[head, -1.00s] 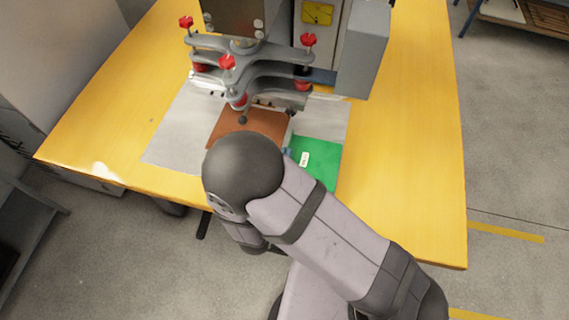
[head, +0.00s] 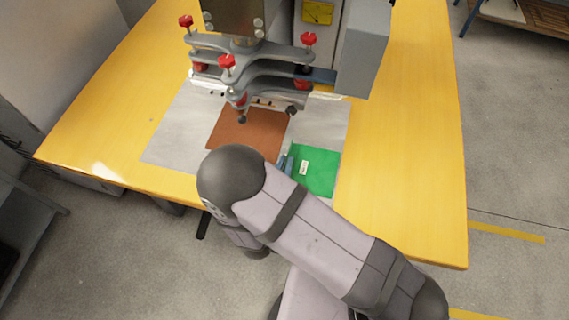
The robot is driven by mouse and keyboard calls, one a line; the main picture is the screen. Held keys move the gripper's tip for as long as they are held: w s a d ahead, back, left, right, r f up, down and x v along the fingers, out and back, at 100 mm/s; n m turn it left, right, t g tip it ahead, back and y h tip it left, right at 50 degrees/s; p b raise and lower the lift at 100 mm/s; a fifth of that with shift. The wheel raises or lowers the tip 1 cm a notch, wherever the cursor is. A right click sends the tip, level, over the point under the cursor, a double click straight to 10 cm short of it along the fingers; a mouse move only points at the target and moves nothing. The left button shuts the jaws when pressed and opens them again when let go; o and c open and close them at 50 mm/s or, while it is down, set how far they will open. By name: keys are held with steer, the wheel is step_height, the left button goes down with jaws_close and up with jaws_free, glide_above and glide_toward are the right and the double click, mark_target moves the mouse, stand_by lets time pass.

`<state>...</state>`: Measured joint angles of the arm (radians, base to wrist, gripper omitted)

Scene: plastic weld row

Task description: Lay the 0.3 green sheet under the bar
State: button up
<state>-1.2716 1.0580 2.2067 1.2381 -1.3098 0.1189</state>
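The green sheet (head: 322,172) with a small white label shows right of my wrist, over the front right of the pale grey mat. My gripper (head: 287,165) shows only as a small blue-grey part at the sheet's left edge; the rest is hidden behind my wrist. The sheet moves along with it, so the gripper appears shut on that edge. The bar (head: 265,101) is the dark strip under the grey clamp arms of the press, behind the sheet. I cannot tell how high the sheet is.
A brown sheet (head: 246,130) lies on the grey mat (head: 180,132) in front of the bar. The press's clamp arms (head: 265,72) with red knobs overhang the mat. A grey box (head: 362,52) stands at right. The yellow table (head: 408,140) is clear at right.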

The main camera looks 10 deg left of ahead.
steer(key=shift+o, duration=0.9)
steer(key=shift+r, duration=0.15)
steer(key=shift+s, duration=0.15)
steer(key=v, duration=1)
steer(key=shift+s+a+r+b, duration=0.1)
steer(key=shift+s+r+b, duration=0.05)
steer(key=shift+b, duration=0.25)
steer(key=shift+o, duration=0.5)
steer(key=shift+s+r, duration=0.2)
steer(key=shift+s, duration=0.45)
steer(key=shift+w, duration=0.1)
